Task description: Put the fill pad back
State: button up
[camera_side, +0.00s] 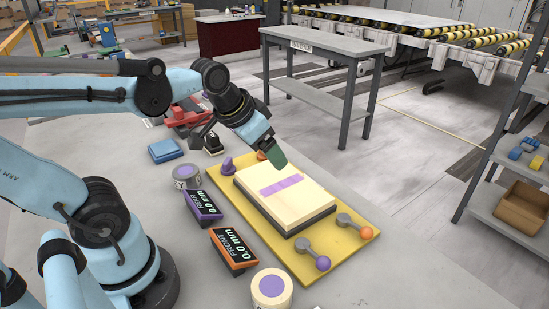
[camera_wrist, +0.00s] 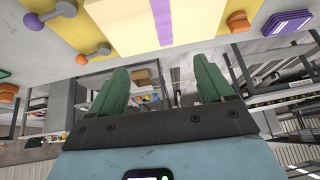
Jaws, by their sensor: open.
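A cream slab (camera_side: 305,198) lies on a dark base on a yellow board (camera_side: 300,262). A purple strip (camera_side: 282,185) runs across its top. I cannot tell whether a separate pad lies in that strip. In the wrist view the slab (camera_wrist: 122,22) and strip (camera_wrist: 163,18) show at the top edge. A purple stack of flat pieces (camera_wrist: 288,24) lies beside the board there. I cannot tell which piece is the fill pad. My gripper (camera_side: 276,158) is above the slab's far edge; its green fingers (camera_wrist: 160,68) are apart, with nothing between them.
Clamps with purple (camera_side: 323,263) and orange (camera_side: 367,233) knobs stand on the board's near end. REAR (camera_side: 203,205) and FRONT (camera_side: 234,250) readouts show 0.0 mm. Two tape rolls (camera_side: 272,289) and a blue stack (camera_side: 165,151) are on the bench. Shelving (camera_side: 515,165) stands right.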

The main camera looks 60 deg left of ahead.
jog(key=shift+t+h, duration=0.3)
jog(key=shift+t, duration=0.2)
jog(key=d, duration=0.1)
jog(key=s+d+f, duration=0.2)
jog(key=shift+d, duration=0.15)
dwell(0.7)
